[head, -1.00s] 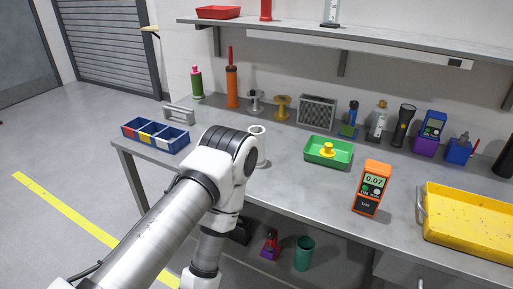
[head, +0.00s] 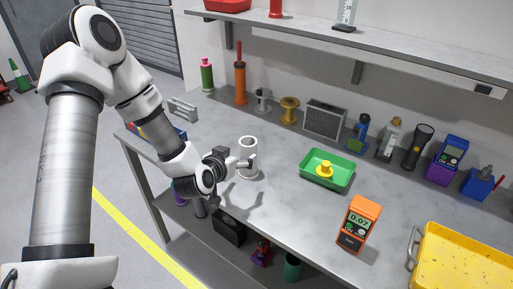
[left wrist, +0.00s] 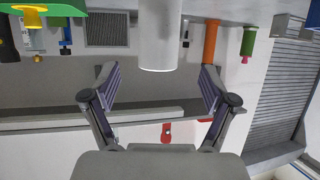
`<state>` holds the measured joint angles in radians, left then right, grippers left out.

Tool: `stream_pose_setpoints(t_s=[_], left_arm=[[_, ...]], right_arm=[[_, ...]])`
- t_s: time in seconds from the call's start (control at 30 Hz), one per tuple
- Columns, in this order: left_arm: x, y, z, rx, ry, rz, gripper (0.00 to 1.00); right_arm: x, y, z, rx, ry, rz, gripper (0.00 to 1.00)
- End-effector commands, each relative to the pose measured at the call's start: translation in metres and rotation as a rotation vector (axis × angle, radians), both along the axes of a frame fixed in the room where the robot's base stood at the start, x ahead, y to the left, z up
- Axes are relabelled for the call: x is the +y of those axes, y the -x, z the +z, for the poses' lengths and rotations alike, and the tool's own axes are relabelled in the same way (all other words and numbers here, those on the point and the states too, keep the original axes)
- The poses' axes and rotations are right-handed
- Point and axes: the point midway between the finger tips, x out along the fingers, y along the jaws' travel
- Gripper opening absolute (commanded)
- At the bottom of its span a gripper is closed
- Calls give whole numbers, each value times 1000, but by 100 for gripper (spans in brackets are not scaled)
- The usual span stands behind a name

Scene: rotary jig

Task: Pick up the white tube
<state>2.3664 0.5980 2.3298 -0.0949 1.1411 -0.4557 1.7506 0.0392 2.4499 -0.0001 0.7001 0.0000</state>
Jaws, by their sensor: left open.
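The white tube (head: 248,145) stands upright on the grey workbench, near its left front edge. My left gripper (head: 243,163) is at the tube, with its fingers level with the tube's body. In the left wrist view, which is upside down, the tube (left wrist: 160,38) shows at the top centre, between the directions of the two open fingers (left wrist: 158,88). A gap shows on each side of the tube. I cannot tell how far the fingertips reach around it. My right gripper is not in view.
A green tray (head: 316,178) with a yellow part, an orange meter (head: 359,222) and a yellow tray (head: 470,262) lie to the right. Spools, bottles and a flashlight (head: 418,147) line the back. A blue bin (head: 178,133) is partly behind my arm.

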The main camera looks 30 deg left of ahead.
Motion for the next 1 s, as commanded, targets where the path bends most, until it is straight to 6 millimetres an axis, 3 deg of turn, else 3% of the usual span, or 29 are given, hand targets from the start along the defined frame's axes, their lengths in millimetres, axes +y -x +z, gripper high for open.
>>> stream_pose_setpoints(t_s=[0.07,0.5,0.73,0.77,0.9,1.0], left_arm=[[4,-7,5,-17,-5,6,85],[12,-68,-23,-13,-6,2,85],[12,-72,-26,-13,-3,3,85],[12,-72,-27,-13,-3,3,81],[12,-72,-27,-13,-2,3,31],[12,-71,-27,-12,-2,3,0]], right_arm=[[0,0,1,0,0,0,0],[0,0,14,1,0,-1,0],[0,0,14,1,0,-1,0],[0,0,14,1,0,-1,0],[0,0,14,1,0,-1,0],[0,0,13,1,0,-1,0]])
